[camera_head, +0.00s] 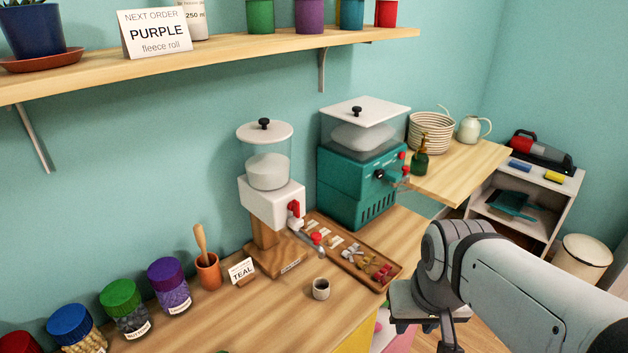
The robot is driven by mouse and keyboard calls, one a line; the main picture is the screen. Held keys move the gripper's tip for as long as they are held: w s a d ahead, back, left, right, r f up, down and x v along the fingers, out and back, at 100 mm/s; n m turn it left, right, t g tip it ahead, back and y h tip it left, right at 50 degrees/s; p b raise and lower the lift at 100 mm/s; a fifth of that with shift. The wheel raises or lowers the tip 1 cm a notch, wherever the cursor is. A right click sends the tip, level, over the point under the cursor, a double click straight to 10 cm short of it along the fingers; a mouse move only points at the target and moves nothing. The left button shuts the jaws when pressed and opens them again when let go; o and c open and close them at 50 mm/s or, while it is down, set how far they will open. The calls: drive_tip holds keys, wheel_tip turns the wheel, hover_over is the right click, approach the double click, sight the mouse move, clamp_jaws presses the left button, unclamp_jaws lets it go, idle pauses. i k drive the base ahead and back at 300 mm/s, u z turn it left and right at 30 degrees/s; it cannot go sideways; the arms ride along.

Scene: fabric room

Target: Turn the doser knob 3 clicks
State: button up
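A white dispenser (257,202) with a clear hopper of white material stands on a wooden stand on the counter. It has a red knob (294,208) on its front and a small red-tipped part lower down. Behind it to the right is a teal machine (347,182) with a clear hopper, a dark front knob (379,174) and red-tipped parts. I cannot tell for certain which is the doser. My gripper (447,338) is at the bottom, right of the counter and apart from both machines. Its fingers are partly cut off, so its opening is unclear.
A small cup (321,289) stands in front of the white dispenser. A wooden tray (333,236) of small coloured pieces lies beside it. A shelf (215,52) hangs above.

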sight(293, 206)
drive_tip(key=z, duration=0.1)
drive_tip(key=k, duration=1.15)
drive_tip(key=u, duration=0.45)
drive_tip(key=i, duration=1)
